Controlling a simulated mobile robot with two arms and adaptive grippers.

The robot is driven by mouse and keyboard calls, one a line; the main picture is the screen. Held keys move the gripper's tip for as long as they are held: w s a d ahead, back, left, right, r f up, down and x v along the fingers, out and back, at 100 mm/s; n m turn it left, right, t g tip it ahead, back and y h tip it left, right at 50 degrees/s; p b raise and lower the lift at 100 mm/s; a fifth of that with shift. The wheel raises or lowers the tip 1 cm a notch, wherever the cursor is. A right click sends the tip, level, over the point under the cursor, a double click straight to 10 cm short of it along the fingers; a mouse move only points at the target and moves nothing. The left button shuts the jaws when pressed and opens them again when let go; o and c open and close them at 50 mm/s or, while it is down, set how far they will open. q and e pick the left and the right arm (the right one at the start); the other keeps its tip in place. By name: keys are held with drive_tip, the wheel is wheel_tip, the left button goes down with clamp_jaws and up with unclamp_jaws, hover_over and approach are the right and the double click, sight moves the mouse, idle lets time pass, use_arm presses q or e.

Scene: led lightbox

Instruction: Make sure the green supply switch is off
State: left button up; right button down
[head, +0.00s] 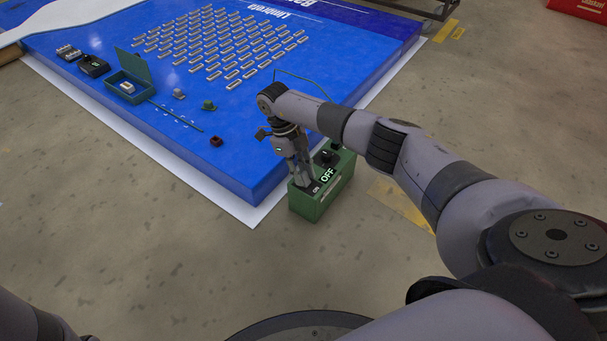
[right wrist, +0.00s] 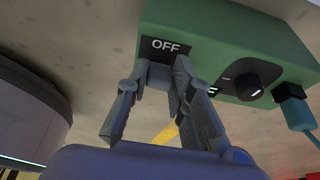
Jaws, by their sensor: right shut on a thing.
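The green supply box (head: 312,204) stands on the floor beside the right edge of the blue panel in the head view. White ON and OFF labels show on its top. It fills the upper right of the right wrist view (right wrist: 230,35), where the OFF label (right wrist: 166,46), a black knob (right wrist: 247,79) and a plug show. My right gripper (head: 303,182) reaches down to the box's top near the labels. In the right wrist view its fingers (right wrist: 162,78) are shut beside the OFF label. They hide what they hold, apparently the switch, so its position cannot be told. My left gripper is out of view.
The blue lightbox panel (head: 110,112) carries rows of small LED modules (head: 220,45). An open green case (head: 130,85), a black item (head: 93,66) and small parts lie along its left side. A thin cable runs from the panel toward the box. Floor in front is clear.

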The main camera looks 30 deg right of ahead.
drive_tip(key=shift+w, duration=0.1)
idle(0.5)
drive_tip(key=c, duration=1.4)
unclamp_jaws()
drive_tip(key=v, duration=1.2)
drive_tip(key=shift+w+a, duration=0.15)
drive_tip(key=shift+a, duration=0.05)
drive_tip(key=shift+f, duration=0.15)
